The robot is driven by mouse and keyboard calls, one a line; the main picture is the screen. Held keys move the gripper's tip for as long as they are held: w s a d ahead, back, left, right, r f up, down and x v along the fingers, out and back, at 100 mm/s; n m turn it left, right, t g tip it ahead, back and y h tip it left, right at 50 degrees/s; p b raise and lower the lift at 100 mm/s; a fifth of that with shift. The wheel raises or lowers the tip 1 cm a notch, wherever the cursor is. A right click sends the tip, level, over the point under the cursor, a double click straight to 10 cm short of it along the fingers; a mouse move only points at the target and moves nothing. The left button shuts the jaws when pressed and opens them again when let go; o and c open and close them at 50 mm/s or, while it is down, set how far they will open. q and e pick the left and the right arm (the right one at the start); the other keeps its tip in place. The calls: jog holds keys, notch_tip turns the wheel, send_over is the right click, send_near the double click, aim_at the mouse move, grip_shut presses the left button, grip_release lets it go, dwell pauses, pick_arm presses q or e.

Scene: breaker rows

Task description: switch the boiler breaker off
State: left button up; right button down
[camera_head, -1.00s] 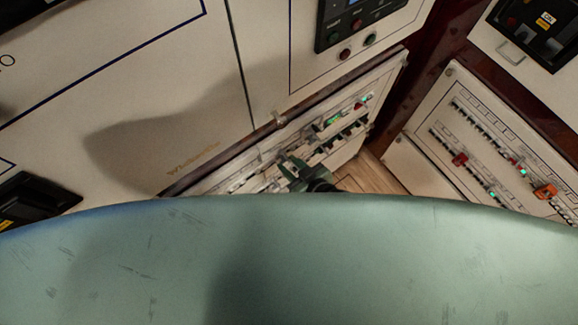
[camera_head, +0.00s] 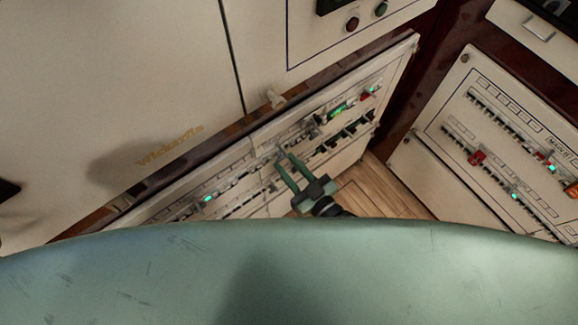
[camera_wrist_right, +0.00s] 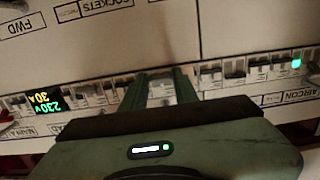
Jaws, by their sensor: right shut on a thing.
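A low white panel with rows of small breakers (camera_head: 240,178) fills the middle of the head view. My right gripper (camera_head: 286,159) reaches its rows from below right. In the right wrist view, the fingers of this gripper (camera_wrist_right: 160,82) stand on both sides of a small pale breaker lever (camera_wrist_right: 161,90) and are shut on it. The dark palm hides the label below that lever, and no boiler label is readable. Whether the lever is up or down I cannot tell. My left gripper is not in view.
Other levers sit close on both sides. A lit display (camera_wrist_right: 47,100) is at left and a green lamp (camera_wrist_right: 296,63) at right in the wrist view. Another breaker panel (camera_head: 515,130) stands at right. Wooden floor (camera_head: 370,190) shows between the panels.

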jog(key=c, duration=1.1)
grip_release()
jog(key=shift+v, duration=3.9)
jog(key=shift+f, duration=0.1)
